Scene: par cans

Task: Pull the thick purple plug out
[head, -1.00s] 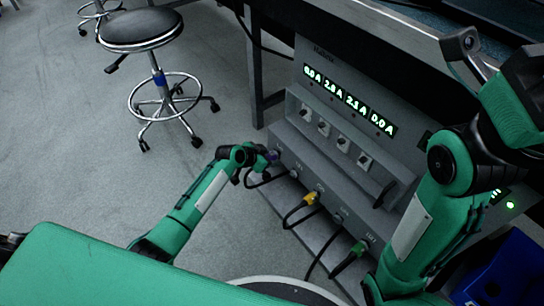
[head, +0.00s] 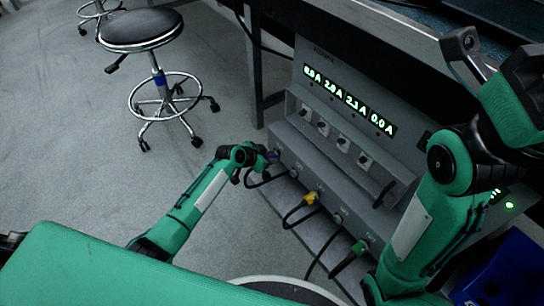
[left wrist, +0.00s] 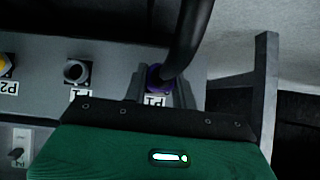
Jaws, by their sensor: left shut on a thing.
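The thick purple plug (left wrist: 155,78) shows in the left wrist view between my left gripper's fingers, with a thick black cable rising from it. It sits at the panel beside a P1 label; how deep it is in its socket is hidden. In the head view the purple plug (head: 272,156) is a small patch at the left end of the lower panel. My left gripper (head: 267,157) is shut on it there, and its fingers also show in the left wrist view (left wrist: 160,92). My right arm rises at the right, but its gripper does not show clearly.
An empty grey socket (left wrist: 76,71) is beside the purple plug. A yellow plug (head: 311,198) and a green plug (head: 359,248) with black cables are further along the panel. Switches (head: 323,129) and lit ampere readouts (head: 347,100) are above. A stool (head: 141,27) stands on open floor.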

